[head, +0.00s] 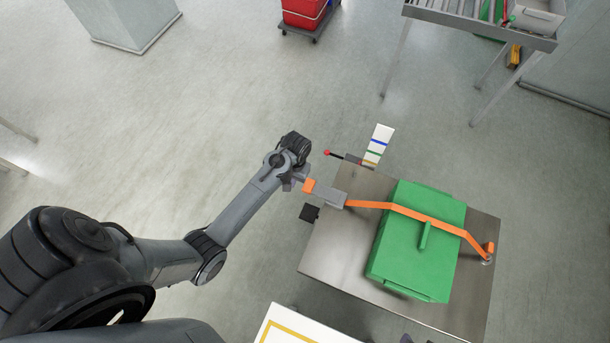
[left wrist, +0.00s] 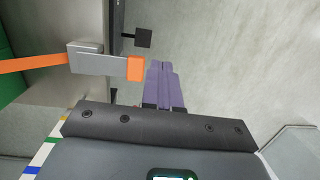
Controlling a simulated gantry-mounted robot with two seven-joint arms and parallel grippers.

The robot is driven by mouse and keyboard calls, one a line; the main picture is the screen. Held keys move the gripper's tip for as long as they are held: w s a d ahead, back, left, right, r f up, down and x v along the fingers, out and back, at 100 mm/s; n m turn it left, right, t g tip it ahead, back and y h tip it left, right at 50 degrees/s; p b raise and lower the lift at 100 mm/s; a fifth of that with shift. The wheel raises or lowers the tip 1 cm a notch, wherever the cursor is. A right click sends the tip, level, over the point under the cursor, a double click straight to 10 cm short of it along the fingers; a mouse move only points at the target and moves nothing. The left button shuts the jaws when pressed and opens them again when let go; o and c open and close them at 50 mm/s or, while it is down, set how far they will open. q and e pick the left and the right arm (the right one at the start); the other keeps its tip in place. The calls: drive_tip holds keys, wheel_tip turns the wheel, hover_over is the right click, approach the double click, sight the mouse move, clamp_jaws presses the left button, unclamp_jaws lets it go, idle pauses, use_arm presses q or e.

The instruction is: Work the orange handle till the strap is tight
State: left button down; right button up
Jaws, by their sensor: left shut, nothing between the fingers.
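The orange handle (head: 308,185) sticks out from the left end of the grey ratchet (head: 330,196), at the table's left edge. It also shows in the left wrist view (left wrist: 136,68). The orange strap (head: 385,206) runs from the ratchet over the green case (head: 418,262) to an anchor at the table's right side. My left gripper (head: 290,184) is just left of the handle. In the left wrist view its purple fingers (left wrist: 165,85) are closed together beside the handle, with nothing between them. I cannot tell whether they touch it. My right gripper is not in view.
The steel table (head: 335,245) bears the case. A lever with a red knob (head: 327,153) and a white card with coloured stripes (head: 379,140) stand at its back left corner. A black block (head: 309,213) juts from its left side. Open floor lies left.

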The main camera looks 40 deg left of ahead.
use_arm(q)
drive_tip(key=w+r+t+b, duration=0.1)
drive_tip(key=w+b, duration=0.2)
drive_tip(key=w, duration=0.4)
drive_tip(key=shift+d+r, duration=0.15)
drive_tip(key=shift+d, duration=0.2)
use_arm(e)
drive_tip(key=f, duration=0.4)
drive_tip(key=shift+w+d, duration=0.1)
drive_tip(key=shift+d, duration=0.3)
use_arm(q)
drive_tip(key=b, duration=0.3)
approach(308, 186)
drive_tip(key=f, duration=0.6)
drive_tip(key=shift+s+a+f, duration=0.1)
drive_tip(key=shift+a+f, duration=0.15)
drive_tip(key=shift+f, duration=0.15)
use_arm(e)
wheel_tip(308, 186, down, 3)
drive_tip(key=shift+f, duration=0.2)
use_arm(q)
drive_tip(key=shift+f, duration=0.1)
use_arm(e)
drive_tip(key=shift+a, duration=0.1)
